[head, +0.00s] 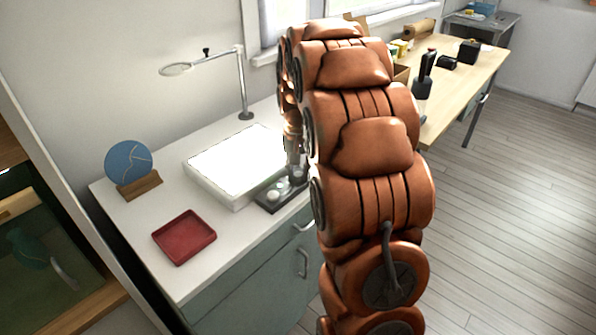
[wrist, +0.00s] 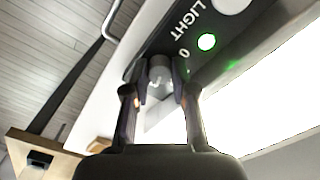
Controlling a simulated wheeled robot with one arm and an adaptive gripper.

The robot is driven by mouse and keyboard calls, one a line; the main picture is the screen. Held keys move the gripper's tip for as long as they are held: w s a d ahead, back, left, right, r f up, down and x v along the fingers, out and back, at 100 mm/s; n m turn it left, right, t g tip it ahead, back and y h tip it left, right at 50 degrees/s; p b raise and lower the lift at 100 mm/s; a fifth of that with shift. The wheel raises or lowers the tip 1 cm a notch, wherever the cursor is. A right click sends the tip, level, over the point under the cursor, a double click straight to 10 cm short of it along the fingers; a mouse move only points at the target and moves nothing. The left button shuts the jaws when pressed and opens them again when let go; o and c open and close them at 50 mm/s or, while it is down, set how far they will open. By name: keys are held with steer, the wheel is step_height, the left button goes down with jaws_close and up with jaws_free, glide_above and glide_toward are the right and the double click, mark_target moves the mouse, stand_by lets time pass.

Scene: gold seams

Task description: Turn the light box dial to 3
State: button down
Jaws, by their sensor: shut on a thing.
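The light box (head: 196,178) lies on the white counter, its top panel glowing white. Its dark control strip (head: 268,203) runs along the front edge and carries pale round controls. In the wrist view, the strip (wrist: 236,38) shows the word LIGHT, a lit green lamp (wrist: 206,42) and a 0 mark. The dial (wrist: 160,72) is a grey knob between my fingertips. My gripper (wrist: 160,82) is shut on the dial. My arm hides part of the box and strip in the head view. The dial's pointer and its other marks cannot be made out.
A red tray (head: 184,237) lies on the counter at the front left. A blue plate with pale seams (head: 129,160) stands in a wooden holder (head: 140,186). A magnifier lamp (head: 243,85) stands behind the box. A wooden table (head: 462,75) with dark items is at the back right.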

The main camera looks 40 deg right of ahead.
mark_target(298, 174)
steer(key=c, duration=0.9)
jaws_free()
steer(key=shift+c, duration=0.2)
step_height(298, 174, up, 12)
stand_by(0.6)
